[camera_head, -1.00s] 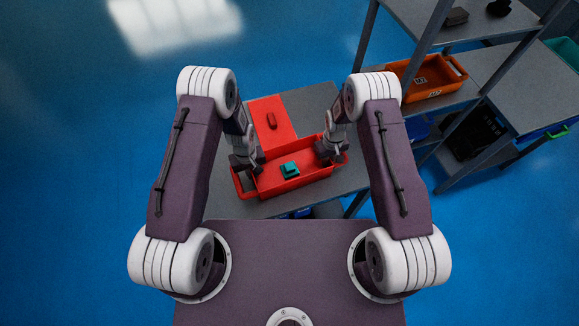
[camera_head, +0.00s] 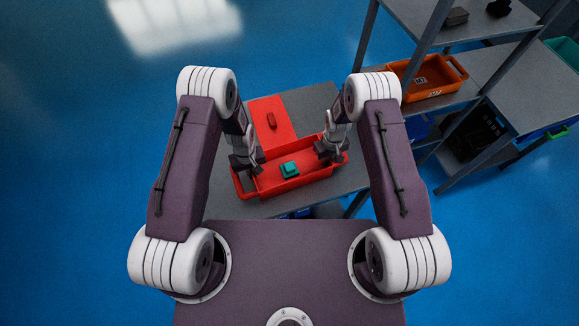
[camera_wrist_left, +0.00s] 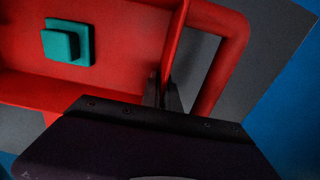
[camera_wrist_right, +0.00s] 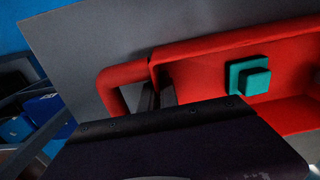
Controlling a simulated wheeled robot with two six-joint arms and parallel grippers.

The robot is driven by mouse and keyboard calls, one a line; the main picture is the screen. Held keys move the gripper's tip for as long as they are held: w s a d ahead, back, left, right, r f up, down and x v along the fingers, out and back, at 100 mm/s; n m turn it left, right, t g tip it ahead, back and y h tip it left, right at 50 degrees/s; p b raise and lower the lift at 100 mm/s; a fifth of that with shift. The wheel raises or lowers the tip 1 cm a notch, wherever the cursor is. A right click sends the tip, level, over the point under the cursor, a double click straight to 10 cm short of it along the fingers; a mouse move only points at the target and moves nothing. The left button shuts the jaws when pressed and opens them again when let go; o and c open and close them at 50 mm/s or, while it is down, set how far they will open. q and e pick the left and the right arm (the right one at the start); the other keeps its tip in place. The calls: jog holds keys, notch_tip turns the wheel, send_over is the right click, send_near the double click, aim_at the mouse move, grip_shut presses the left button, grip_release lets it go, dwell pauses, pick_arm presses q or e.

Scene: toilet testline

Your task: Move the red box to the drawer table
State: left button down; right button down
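The red box (camera_head: 305,177) is a long open tray with a handle loop at each end, above or on a grey table (camera_head: 240,208); I cannot tell whether it touches. A teal block (camera_head: 289,169) lies inside it. My left gripper (camera_head: 246,163) is at the box's left end; in the left wrist view its fingers (camera_wrist_left: 164,92) are close together on the end wall. My right gripper (camera_head: 329,153) is at the right end; its fingers (camera_wrist_right: 157,95) similarly straddle that end wall in the right wrist view. Both fingertips are partly hidden.
A flat red panel (camera_head: 265,108) with a small dark red piece (camera_head: 272,121) lies behind the box on the table. A grey shelf rack at the right holds an orange bin (camera_head: 425,84) and a black crate (camera_head: 478,133). Blue floor is clear at the left.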

pick_arm(q)
jog(key=shift+r, duration=0.1)
pick_arm(e)
jog(key=shift+r, duration=0.1)
dwell(0.6)
